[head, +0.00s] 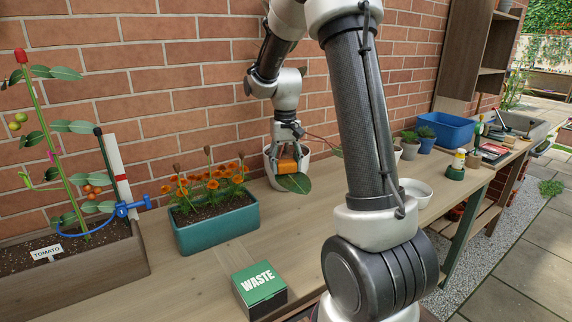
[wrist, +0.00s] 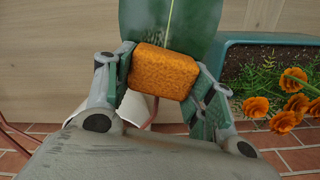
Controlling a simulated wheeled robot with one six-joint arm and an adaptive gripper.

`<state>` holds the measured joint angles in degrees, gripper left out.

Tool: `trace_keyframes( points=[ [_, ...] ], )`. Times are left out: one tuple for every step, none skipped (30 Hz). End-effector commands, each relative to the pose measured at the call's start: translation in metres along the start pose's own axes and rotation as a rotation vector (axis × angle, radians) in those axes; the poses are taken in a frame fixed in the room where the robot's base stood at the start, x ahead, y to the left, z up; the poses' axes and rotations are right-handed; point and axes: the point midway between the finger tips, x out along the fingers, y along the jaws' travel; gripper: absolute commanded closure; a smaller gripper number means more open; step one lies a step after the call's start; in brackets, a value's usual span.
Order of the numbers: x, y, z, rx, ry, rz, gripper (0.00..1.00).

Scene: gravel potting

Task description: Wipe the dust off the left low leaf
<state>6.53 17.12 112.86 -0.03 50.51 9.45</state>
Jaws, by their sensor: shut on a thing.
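My gripper (head: 287,163) is shut on an orange sponge (wrist: 163,72), which also shows in the head view (head: 287,167). The sponge lies over the near part of a broad dark green leaf (wrist: 172,20) with a pale midrib. In the head view this low leaf (head: 295,183) hangs in front of a white pot (head: 272,176). The sponge hides part of the leaf, and I cannot tell whether they touch. Another leaf (head: 337,152) of the plant sticks out to the right.
A teal planter (head: 218,228) with orange flowers stands left of the pot. A green WASTE box (head: 259,287) is near the bench's front edge. A tomato planter (head: 75,285) is at far left. A white bowl (head: 416,192) and a blue bin (head: 446,129) stand to the right.

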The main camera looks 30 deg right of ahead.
Motion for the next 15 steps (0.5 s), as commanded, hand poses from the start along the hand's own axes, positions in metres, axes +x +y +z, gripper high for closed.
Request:
trace_keyframes(
  points=[
    [-0.007,0.000,-0.003,-0.001,0.013,-0.001,0.80],
    [-0.016,0.000,-0.003,-0.001,0.016,-0.001,0.80],
    [-0.023,0.000,-0.002,-0.001,0.015,-0.001,0.80],
    [-0.024,0.000,-0.002,-0.001,0.013,-0.001,0.80],
    [-0.027,0.000,-0.001,-0.002,0.012,-0.001,0.80],
    [-0.030,0.000,-0.001,-0.002,0.012,-0.001,0.80],
    [-0.033,0.000,0.000,-0.002,0.011,-0.001,0.80],
    [-0.035,0.000,0.000,-0.002,0.011,-0.001,0.80],
    [-0.039,0.000,0.000,-0.002,0.012,-0.001,0.80],
    [-0.042,0.000,0.001,-0.002,0.012,-0.001,0.80],
    [-0.045,0.000,0.001,-0.002,0.012,-0.001,0.80],
    [-0.049,0.001,0.002,-0.002,0.012,-0.001,0.80],
    [-0.051,0.001,0.002,-0.003,0.012,-0.001,0.80],
    [-0.054,0.001,0.002,-0.003,0.012,-0.001,0.80],
    [-0.057,0.001,0.003,-0.003,0.011,-0.001,0.80]
  ],
)
